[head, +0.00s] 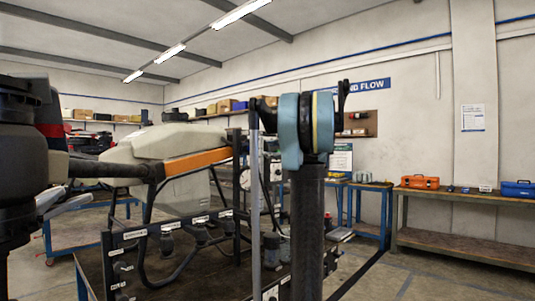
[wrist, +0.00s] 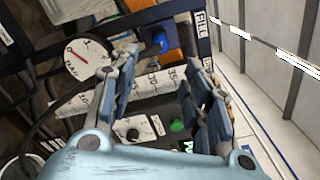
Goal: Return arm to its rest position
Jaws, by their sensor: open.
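My gripper (wrist: 162,62) shows in the wrist view with its two blue-padded fingers spread apart. Nothing is held between them. Behind the fingers is a panel with a blue knob (wrist: 161,42), a numbered white scale strip (wrist: 150,84), a green button (wrist: 177,125) and a black knob (wrist: 133,135). I cannot tell how far the fingers are from the panel. In the head view, my arm (head: 308,130) stands upright at the centre with light blue parts near its top. The gripper fingers cannot be made out there.
A round gauge (wrist: 88,58) with a red needle and a dark frame marked FILL (wrist: 202,30) surround the panel. A large spray drone (head: 170,145) stands left, its dark motor close by. A workbench (head: 465,245) with an orange toolbox (head: 420,182) and blue toolbox (head: 518,189) lines the right wall.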

